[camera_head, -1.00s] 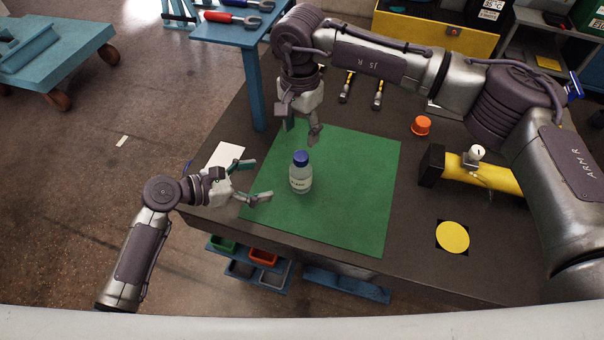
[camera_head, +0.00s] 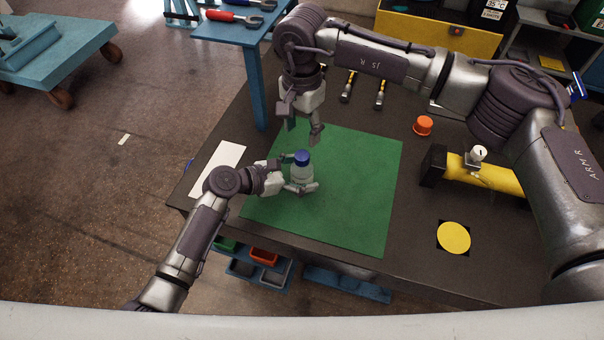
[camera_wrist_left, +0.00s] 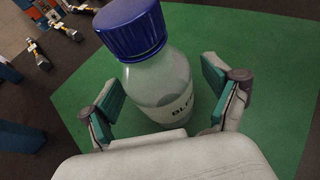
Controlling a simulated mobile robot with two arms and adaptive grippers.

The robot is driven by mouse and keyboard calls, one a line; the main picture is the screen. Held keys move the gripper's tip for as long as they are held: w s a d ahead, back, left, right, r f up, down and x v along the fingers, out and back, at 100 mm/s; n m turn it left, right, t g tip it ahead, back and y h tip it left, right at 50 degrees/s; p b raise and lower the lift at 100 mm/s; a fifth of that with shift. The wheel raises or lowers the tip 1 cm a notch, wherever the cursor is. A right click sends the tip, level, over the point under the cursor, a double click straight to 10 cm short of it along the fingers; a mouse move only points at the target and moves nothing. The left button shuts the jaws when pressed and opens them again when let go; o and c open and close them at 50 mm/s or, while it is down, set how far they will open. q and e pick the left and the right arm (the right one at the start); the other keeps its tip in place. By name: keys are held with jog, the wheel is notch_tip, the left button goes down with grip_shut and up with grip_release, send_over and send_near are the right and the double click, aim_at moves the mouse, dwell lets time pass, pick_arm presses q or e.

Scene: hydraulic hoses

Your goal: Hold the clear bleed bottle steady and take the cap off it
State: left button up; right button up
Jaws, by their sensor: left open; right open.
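The clear bleed bottle (camera_head: 302,174) stands upright on the green mat (camera_head: 350,190), with its blue cap (camera_head: 302,157) on top. In the left wrist view the bottle (camera_wrist_left: 165,85) shows part of a dark-lettered label, and the ridged blue cap (camera_wrist_left: 130,28) sits on its neck. My left gripper (camera_head: 296,174) is open, with its fingers on either side of the bottle body below the cap. In the left wrist view its teal finger pads (camera_wrist_left: 162,92) appear apart from the bottle. My right gripper (camera_head: 301,138) is open and empty, pointing down behind the bottle.
An orange cap-like object (camera_head: 422,125) and a yellow cylinder (camera_head: 490,174) with a white fitting lie right of the mat. A yellow disc (camera_head: 453,236) is at the front right. Hammers (camera_head: 347,87) lie behind. The mat right of the bottle is clear.

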aim_at(302, 155)
pick_arm(q)
grip_shut()
pick_arm(e)
jog(key=m, duration=0.6)
jog(key=shift+m, duration=0.3)
jog(key=m, duration=2.3)
jog(key=shift+m, duration=0.4)
jog(key=m, duration=0.4)
jog(key=shift+m, duration=0.4)
jog(key=m, duration=0.4)
jog(key=shift+m, duration=0.3)
jog(key=m, duration=0.4)
jog(key=shift+m, duration=0.4)
jog(key=shift+f, duration=4)
jog(key=shift+c, duration=0.2)
